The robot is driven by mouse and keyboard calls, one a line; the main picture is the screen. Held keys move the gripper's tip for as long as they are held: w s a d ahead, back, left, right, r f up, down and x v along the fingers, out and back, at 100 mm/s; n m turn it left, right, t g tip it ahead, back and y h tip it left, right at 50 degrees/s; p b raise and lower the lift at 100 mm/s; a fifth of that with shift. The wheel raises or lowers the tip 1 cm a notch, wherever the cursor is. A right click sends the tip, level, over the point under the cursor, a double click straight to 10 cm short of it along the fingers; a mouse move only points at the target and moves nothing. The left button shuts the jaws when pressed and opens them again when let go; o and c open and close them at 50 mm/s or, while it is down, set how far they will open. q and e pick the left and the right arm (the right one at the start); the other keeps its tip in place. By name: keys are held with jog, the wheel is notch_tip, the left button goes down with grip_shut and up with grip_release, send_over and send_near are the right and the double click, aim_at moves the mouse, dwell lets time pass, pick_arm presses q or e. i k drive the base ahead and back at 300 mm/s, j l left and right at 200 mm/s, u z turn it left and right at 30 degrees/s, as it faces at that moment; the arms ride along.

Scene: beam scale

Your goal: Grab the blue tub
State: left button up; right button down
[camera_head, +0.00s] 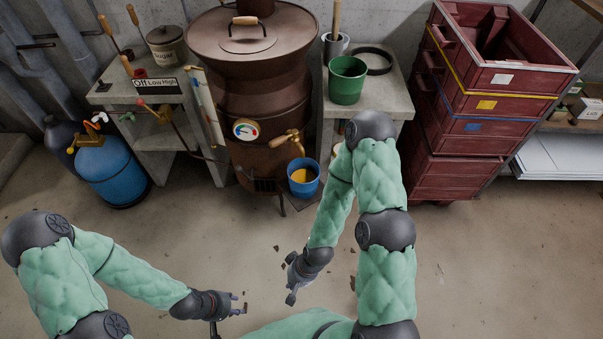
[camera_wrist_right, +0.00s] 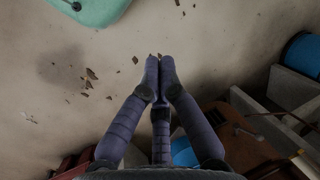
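In the right wrist view a blue patch, likely the tub (camera_wrist_right: 183,153), shows partly hidden behind my fingers.
The brown boiler (camera_head: 265,90) stands behind the tub. A concrete stand (camera_head: 385,100) with a green bucket (camera_head: 347,80) is right of it, then stacked red crates (camera_head: 455,125). A blue gas cylinder (camera_head: 112,172) stands left. The floor in front is open, with small debris.

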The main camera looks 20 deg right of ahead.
aim_at(303, 175)
jog(key=i+l+z, duration=0.1)
jog(key=i+l, duration=0.3)
jog(key=i+l+z, duration=0.15)
jog(key=i+l, duration=0.2)
jog(key=i, duration=0.25)
